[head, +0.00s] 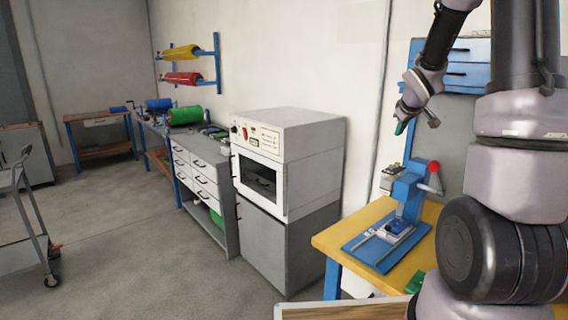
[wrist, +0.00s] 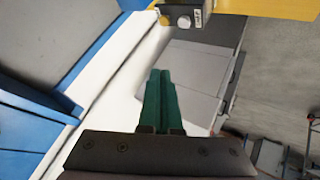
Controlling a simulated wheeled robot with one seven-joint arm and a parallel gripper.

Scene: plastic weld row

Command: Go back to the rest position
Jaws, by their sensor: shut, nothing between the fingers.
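My gripper (head: 401,126) is at the upper right of the head view, raised in the air above the yellow bench. In the wrist view its two green fingers (wrist: 160,75) lie side by side, shut with nothing between them. The fingers touch no object. My arm comes down to it from the top right of the head view.
A yellow bench (head: 330,240) carries a blue press (head: 407,190) with a red knob below my gripper. A white oven (head: 290,140) stands left of it. The floor (head: 130,240) at left is mostly clear.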

